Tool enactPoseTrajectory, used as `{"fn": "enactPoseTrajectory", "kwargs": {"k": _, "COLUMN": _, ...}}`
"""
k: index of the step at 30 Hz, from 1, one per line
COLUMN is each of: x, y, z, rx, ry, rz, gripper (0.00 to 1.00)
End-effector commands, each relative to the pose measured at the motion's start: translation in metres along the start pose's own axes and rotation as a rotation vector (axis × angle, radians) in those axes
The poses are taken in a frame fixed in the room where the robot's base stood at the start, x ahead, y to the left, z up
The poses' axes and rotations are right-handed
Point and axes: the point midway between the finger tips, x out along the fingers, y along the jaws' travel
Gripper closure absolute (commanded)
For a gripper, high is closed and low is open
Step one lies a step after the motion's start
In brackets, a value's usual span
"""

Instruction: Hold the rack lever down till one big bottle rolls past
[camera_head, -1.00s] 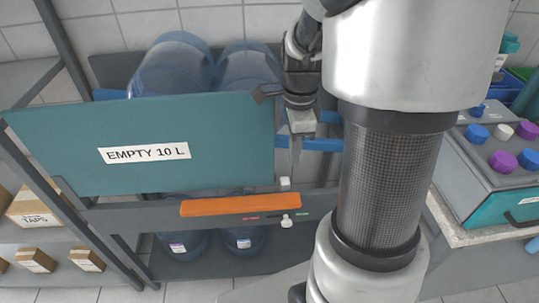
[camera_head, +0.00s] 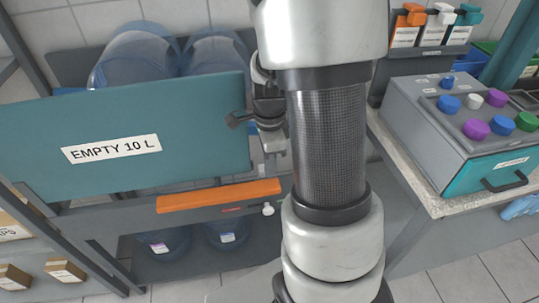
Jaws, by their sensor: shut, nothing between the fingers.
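The rack has a teal front panel (camera_head: 130,135) labelled "EMPTY 10 L". Two big clear blue bottles lie behind it, a left one (camera_head: 135,55) and a right one (camera_head: 212,55). An orange bar (camera_head: 218,195), which looks like the lever, is on the grey rail below the panel. A small white knob (camera_head: 268,209) is at its right end. My gripper (camera_head: 271,165) is shut and empty, pointing down just right of the panel and above the bar's right end. Contact with the bar cannot be told. My forearm hides part of that area.
More bottles show under the rail, a left one (camera_head: 161,240) and a right one (camera_head: 227,232). Small cardboard boxes (camera_head: 65,270) are at lower left. A grey case (camera_head: 420,115) with several coloured caps stands on a counter at right, close to my arm.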

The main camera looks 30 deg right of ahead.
Motion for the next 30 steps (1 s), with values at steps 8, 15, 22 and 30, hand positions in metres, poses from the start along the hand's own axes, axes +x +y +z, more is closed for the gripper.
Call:
{"fn": "enactPoseTrajectory", "kwargs": {"k": 8, "x": 0.034, "y": 0.000, "z": 0.000, "rx": 0.001, "ry": 0.000, "rz": 0.001, "gripper": 1.00}}
{"fn": "enactPoseTrajectory", "kwargs": {"k": 15, "x": 0.037, "y": 0.000, "z": 0.000, "rx": 0.000, "ry": -0.001, "rz": 0.000, "gripper": 1.00}}
{"fn": "enactPoseTrajectory", "kwargs": {"k": 22, "x": 0.037, "y": -0.001, "z": 0.000, "rx": 0.000, "ry": -0.001, "rz": 0.000, "gripper": 1.00}}
{"fn": "enactPoseTrajectory", "kwargs": {"k": 30, "x": 0.044, "y": -0.012, "z": 0.002, "rx": 0.001, "ry": -0.036, "rz": 0.000, "gripper": 1.00}}
